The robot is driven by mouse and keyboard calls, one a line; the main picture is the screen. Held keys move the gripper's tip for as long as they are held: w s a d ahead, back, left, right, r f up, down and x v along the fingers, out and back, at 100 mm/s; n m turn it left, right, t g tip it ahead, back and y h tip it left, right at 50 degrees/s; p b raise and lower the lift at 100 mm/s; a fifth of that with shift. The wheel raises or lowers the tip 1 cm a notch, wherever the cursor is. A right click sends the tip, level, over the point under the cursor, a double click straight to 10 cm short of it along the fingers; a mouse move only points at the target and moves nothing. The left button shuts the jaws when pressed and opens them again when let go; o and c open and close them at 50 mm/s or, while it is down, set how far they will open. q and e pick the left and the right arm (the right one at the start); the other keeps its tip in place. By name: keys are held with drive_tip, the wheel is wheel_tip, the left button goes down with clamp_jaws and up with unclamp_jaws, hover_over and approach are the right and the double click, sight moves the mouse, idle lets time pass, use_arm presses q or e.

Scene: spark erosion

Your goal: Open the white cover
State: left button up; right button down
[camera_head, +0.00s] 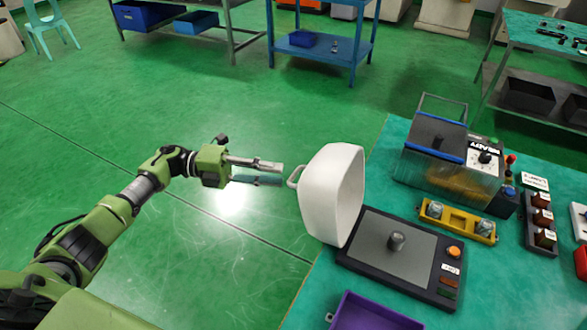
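The white cover (334,195) stands swung up on its edge at the left side of a dark base plate (379,265), whose top lies uncovered with a small grey knob-like part (396,241) on it. The cover's handle (294,177) points left, over the table's edge. My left gripper (282,175) is just left of the handle, its fingers pointing right at it. The fingers look apart, with nothing visible between them. The tips are close to the handle, and I cannot tell whether they touch it. My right gripper is not in view.
A purple bin (370,313) is at the front. Open green floor lies left.

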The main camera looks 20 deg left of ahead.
sight(294, 174)
use_arm(q)
drive_tip(key=s+a+n+t+y+p, duration=0.3)
drive_tip(key=s+a+n+t, duration=0.2)
drive_tip(key=s+a+t, duration=0.15)
drive_tip(key=shift+p+x, duration=1.6)
drive_tip(key=shift+x, duration=5.7)
drive_tip(key=shift+s, duration=0.15)
clamp_jaws()
